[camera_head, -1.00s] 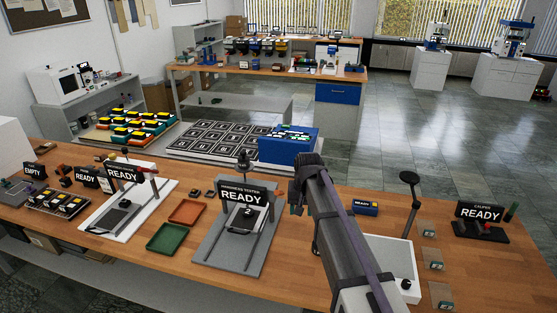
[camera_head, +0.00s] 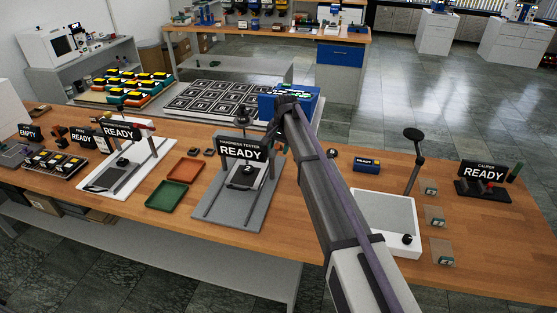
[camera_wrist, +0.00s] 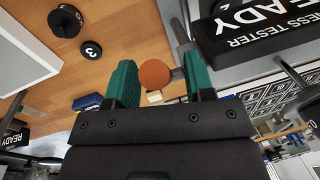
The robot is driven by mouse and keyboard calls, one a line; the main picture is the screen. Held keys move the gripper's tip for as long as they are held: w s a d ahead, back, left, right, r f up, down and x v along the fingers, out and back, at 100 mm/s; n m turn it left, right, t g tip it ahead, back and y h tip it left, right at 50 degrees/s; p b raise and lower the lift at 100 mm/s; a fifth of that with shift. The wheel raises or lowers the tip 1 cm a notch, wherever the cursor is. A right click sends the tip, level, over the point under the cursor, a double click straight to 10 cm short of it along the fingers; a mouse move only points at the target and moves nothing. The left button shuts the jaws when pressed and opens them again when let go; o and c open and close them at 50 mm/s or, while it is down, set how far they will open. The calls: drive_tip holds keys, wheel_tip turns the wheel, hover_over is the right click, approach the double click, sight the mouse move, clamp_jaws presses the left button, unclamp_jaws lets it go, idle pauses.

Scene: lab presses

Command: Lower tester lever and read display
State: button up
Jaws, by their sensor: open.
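The hardness tester (camera_head: 212,203) is a grey stand on the bench. Its black display (camera_head: 242,150) reads "HARDNESS TESTER READY"; the display also shows upside down in the wrist view (camera_wrist: 255,28). A dark round sample or anvil (camera_head: 246,171) sits under the display. My gripper (camera_head: 284,103) is at the tester's upper right. In the wrist view my gripper (camera_wrist: 160,66) has its two green fingers apart, with the lever's orange-brown ball knob (camera_wrist: 155,74) between them. A gap shows on the knob's left side; contact on the right cannot be told. The knob is hidden in the head view.
Left of the tester lie a green tray (camera_head: 173,195) and a red tray (camera_head: 187,170), then a white press (camera_head: 110,180). To the right are a small blue box (camera_head: 366,165), a white scale (camera_head: 385,222) and a caliper station (camera_head: 483,175). Bare bench lies in front.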

drive_tip(key=shift+f, duration=0.55)
drive_tip(key=shift+r, duration=0.2)
drive_tip(key=shift+c, duration=0.2)
clamp_jaws()
